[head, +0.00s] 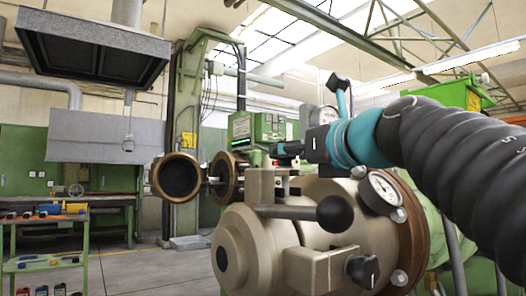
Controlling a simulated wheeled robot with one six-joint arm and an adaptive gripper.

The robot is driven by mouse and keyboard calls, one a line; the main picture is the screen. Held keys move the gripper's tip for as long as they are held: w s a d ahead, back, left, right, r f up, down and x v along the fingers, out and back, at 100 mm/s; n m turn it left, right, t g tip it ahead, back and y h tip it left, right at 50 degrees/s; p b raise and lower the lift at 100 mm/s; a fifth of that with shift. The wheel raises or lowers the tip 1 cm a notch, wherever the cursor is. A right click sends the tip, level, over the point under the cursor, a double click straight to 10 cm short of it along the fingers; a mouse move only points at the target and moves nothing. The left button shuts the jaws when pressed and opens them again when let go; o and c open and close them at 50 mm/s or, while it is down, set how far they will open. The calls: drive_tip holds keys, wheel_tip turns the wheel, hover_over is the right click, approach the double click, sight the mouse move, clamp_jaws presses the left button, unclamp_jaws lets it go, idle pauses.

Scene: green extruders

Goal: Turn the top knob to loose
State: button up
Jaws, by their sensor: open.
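My gripper (281,154) is at the end of my arm and points left, above the beige machine body (240,225). It is open, but its fingers are small and dark here. A black ball-ended lever (338,213) lies across the upper front of the machine, below my gripper. A black knob (362,270) sits lower down on a beige block at the front. A beige bracket (262,186) stands on top of the machine, just under my gripper. I cannot tell which part is the top knob. I see no contact with the lever or lower knob.
A pressure gauge (382,190) is on the machine's right side, below my arm. A round brown flange (178,177) stands open at the left. A green column (187,120) rises behind. A tool cart (45,240) is at far left, with open floor between.

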drive_tip(key=shift+x, duration=2.7)
